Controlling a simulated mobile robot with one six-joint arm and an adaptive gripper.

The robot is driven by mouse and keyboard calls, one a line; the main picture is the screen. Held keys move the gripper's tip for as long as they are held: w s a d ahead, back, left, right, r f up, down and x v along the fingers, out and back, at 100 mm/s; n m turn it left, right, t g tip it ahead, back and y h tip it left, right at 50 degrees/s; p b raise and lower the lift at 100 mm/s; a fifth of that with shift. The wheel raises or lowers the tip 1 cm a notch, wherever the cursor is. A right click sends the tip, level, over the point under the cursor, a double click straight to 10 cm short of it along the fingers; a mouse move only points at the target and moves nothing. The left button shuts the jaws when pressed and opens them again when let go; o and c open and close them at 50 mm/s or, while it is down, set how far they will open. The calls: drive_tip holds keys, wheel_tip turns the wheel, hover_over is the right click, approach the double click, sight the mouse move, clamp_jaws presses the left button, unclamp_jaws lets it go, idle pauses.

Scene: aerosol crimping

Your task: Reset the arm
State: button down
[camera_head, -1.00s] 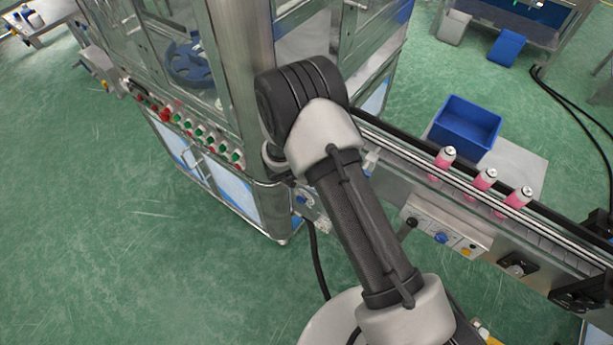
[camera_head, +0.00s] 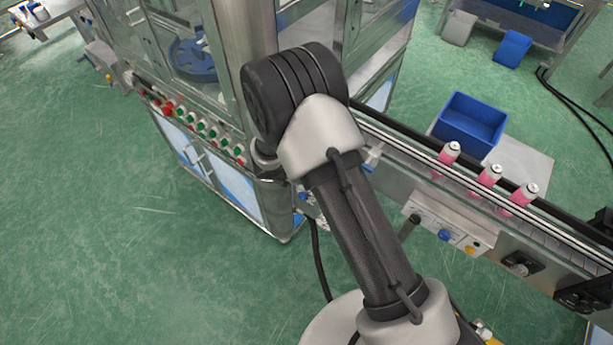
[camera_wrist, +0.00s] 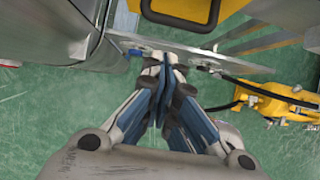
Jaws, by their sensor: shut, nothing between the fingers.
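My gripper (camera_wrist: 164,92) shows in the wrist view with its fingers together and nothing between them. It hangs over the green floor, beside a metal edge and a yellow part. In the head view my arm is bent in front of the cabinet machine, and my gripper is out of sight there. The crimping machine (camera_head: 222,190) stands behind my arm, with a row of red and green buttons on its front. Several pink aerosol cans (camera_head: 489,176) stand upright on the conveyor (camera_head: 400,134) to the right of my arm.
A blue bin (camera_head: 469,122) sits on a grey surface behind the conveyor. A control panel (camera_head: 440,230) is on the conveyor's near side. In the wrist view a yellow device (camera_wrist: 275,100) with black cables lies at the right. The green floor at the left is clear.

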drive_tip(key=shift+w+d+r+p+v, duration=0.1)
drive_tip(key=shift+v, duration=0.6)
drive_tip(key=shift+w+d+r+p+v, duration=0.1)
drive_tip(key=shift+p+v, duration=0.05)
drive_tip(key=shift+v, duration=0.6)
drive_tip(key=shift+w+d+r+p+v, duration=0.1)
drive_tip(key=shift+v, duration=0.6)
